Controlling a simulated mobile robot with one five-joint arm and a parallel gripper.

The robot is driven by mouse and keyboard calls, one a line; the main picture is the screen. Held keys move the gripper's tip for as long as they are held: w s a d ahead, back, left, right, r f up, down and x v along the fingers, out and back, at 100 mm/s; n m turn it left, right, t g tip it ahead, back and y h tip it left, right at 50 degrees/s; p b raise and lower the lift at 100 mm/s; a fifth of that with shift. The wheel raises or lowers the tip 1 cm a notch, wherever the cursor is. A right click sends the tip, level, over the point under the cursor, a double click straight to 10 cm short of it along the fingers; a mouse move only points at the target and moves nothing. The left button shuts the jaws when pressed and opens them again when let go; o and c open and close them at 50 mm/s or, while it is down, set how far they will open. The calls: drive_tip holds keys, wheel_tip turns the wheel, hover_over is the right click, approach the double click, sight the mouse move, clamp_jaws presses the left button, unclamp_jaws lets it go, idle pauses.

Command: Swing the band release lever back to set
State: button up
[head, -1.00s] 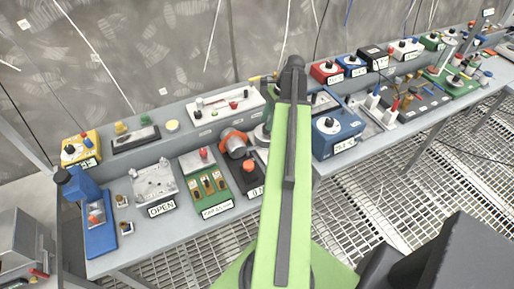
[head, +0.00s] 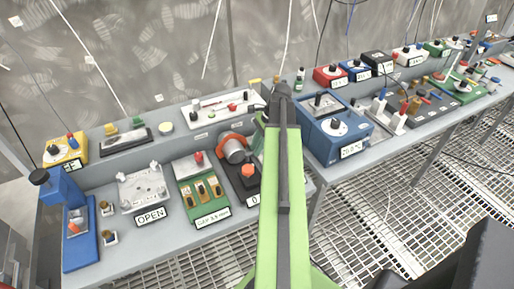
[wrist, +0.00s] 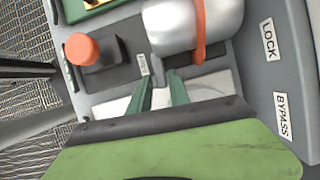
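A silver cylinder with an orange band (head: 233,148) sits on the bench just left of my arm. It shows large in the wrist view (wrist: 168,24), with the orange band (wrist: 200,30) over it. A small grey tab (wrist: 158,66) comes down from its near side and may be the release lever; I cannot tell its setting. My gripper (wrist: 160,82) has two green fingers standing apart just below this tab. They appear empty, and contact is not clear. In the head view my arm hides the gripper.
An orange knob on a black box (wrist: 84,50) stands left of the fingers. LOCK (wrist: 268,40) and BYPASS (wrist: 283,117) labels lie to the right. A blue box (head: 335,135) stands right of my arm. A green switch panel (head: 202,190) and white OPEN plate (head: 143,188) lie left.

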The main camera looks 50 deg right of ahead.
clamp_jaws()
drive_tip(key=shift+w+d+n, duration=0.1)
drive_tip(key=shift+w+n, duration=0.05)
drive_tip(key=shift+n, duration=0.35)
drive_tip(key=shift+o, duration=1.9)
unclamp_jaws()
